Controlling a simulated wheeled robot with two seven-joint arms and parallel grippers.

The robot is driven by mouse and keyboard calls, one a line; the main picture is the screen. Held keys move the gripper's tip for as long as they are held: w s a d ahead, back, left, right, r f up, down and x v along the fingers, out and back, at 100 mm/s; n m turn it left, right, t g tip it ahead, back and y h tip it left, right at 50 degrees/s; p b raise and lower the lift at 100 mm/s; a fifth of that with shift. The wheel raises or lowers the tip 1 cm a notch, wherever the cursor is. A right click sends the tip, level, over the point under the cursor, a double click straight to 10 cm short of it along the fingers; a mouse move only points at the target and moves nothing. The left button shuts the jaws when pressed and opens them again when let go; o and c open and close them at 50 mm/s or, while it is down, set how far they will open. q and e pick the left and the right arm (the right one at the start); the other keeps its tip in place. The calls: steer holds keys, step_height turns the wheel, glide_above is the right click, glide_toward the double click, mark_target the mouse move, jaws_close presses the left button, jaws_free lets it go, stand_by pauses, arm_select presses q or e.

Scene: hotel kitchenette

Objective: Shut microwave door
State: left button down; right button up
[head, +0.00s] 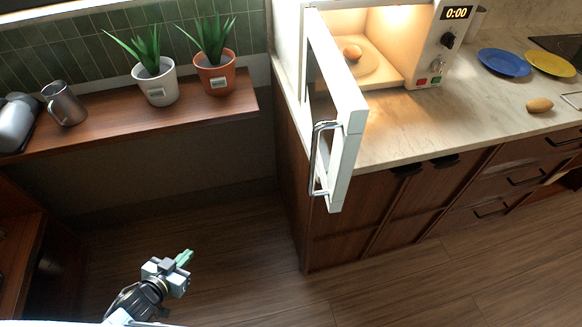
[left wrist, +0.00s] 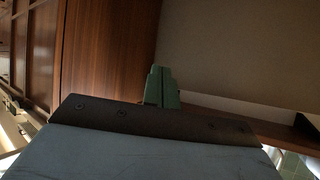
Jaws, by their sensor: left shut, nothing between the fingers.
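The white microwave (head: 420,45) stands on the counter with its lit inside showing. Its door (head: 345,110) is swung wide open toward me, past the counter's front edge, with a metal handle (head: 318,160) on its outer face. A brown, egg-like item (head: 352,51) lies on the turntable inside. My left gripper (head: 185,258) is low over the floor, left of the door and well apart from it. Its green fingers are together and empty, and they also show in the left wrist view (left wrist: 161,87). My right gripper is not in view.
A wooden shelf (head: 220,106) at the left holds two potted plants (head: 157,84) and metal jugs (head: 64,104). Blue (head: 504,63) and yellow (head: 550,63) plates and a potato-like item (head: 539,105) lie on the counter (head: 440,125). The floor between gripper and cabinets is clear.

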arm_select(q)
steer(key=w+d+r+m+t+h+p, duration=0.1)
steer(key=w+d+r+m+h, duration=0.15)
steer(key=r, duration=0.55)
steer(key=w+d+r+m+t+h, duration=0.1)
steer(key=w+d+r+h, duration=0.15)
steer(key=r, duration=0.65)
steer(key=s+d+r+m+g+h+p, duration=0.1)
steer(key=s+d+r+m+g+h, duration=0.25)
steer(key=d+r, duration=0.4)
steer(key=s+d+r+m+g+h, duration=0.3)
steer(key=s+d+r+h, duration=0.15)
steer(key=r, duration=0.55)
steer(key=w+r+p+x, duration=0.1)
steer(key=p+x, duration=0.1)
steer(key=x, duration=1.1)
steer(key=shift+w+h, duration=0.15)
steer(key=shift+h, duration=0.25)
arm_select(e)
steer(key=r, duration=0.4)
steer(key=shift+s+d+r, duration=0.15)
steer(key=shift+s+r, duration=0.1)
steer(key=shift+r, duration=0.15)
arm_select(q)
steer(key=shift+a, duration=0.1)
steer(key=shift+t, duration=0.35)
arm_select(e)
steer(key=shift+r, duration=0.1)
